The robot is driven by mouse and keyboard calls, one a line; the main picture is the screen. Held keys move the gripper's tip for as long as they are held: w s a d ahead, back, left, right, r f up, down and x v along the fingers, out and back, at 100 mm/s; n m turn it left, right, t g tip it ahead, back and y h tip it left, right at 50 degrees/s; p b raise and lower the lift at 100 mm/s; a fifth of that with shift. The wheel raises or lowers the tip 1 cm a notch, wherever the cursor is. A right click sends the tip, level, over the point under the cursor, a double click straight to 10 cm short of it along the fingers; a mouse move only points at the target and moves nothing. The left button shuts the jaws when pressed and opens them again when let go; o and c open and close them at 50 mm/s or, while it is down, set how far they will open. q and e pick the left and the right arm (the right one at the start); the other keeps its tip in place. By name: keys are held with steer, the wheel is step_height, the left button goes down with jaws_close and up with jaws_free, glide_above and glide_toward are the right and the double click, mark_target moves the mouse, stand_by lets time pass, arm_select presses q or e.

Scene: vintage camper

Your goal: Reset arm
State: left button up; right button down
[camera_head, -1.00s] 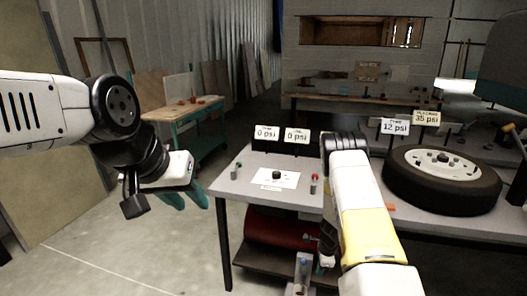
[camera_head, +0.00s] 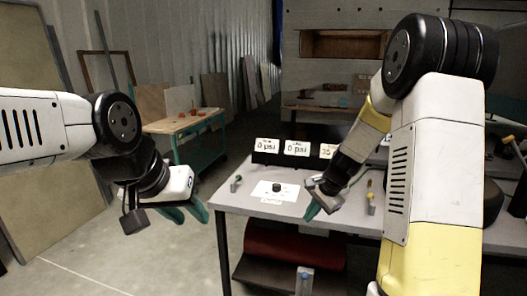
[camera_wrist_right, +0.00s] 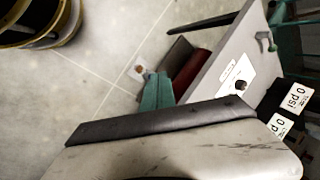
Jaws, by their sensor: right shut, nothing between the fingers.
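My left gripper (camera_head: 186,212) has teal fingers and hangs at the left of the head view, left of the workbench. Its two fingers look spread apart, with nothing between them. My right gripper (camera_head: 312,211) is over the front part of the workbench (camera_head: 240,199), beside the white sheet with a black knob. Its teal fingers are shut and empty. They also show in the right wrist view (camera_wrist_right: 157,91), pointing up the picture beside the bench edge. My raised right arm fills the right side of the head view.
Small psi signs (camera_head: 297,148) stand at the back of the bench. The white sheet (camera_head: 268,193) lies on its top, with a red tank (camera_head: 295,249) below. The tire (camera_head: 492,201) is mostly hidden by my arm. A teal-legged table (camera_head: 185,122) stands behind. The floor at left is clear.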

steer(key=s+r+n+t, duration=0.1)
steer(key=s+r+n, duration=0.4)
steer(key=s+r, duration=0.4)
steer(key=s+r+n+t+h, duration=0.1)
steer(key=s+r+n, duration=0.5)
steer(key=s, duration=1)
step_height(320, 180, up, 3)
steer(key=shift+s+a+r+t, duration=0.15)
steer(key=shift+s+a+t, duration=0.05)
steer(key=shift+s+t, duration=0.1)
